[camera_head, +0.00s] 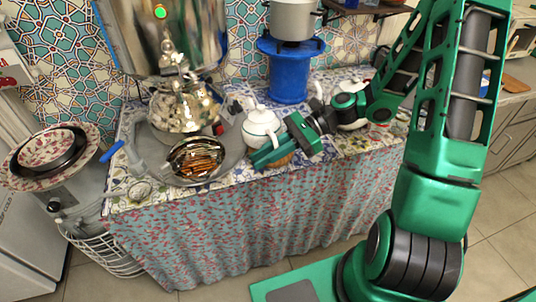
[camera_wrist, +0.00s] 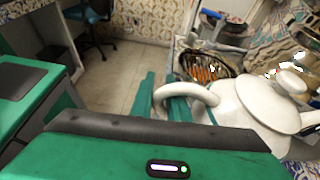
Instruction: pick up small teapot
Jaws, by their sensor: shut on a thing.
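The small teapot (camera_head: 261,126) is white with a lid and sits near the front of the patterned table. In the wrist view the teapot (camera_wrist: 250,112) fills the right side, its loop handle toward my gripper. My gripper (camera_head: 282,146) reaches in from the right in the head view. Its green fingers (camera_wrist: 168,106) are at the handle in the wrist view, and it is shut on the handle. The teapot looks upright. Its base is partly hidden by my gripper in the head view, so I cannot tell whether it touches the surface.
A metal samovar (camera_head: 182,108) and a shiny bowl (camera_head: 196,158) stand left of the teapot on a tray. A blue stand (camera_head: 290,72) with a pot (camera_head: 293,18) is behind. Another white vessel (camera_head: 352,124) is right, partly hidden by my arm. Open floor lies in front.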

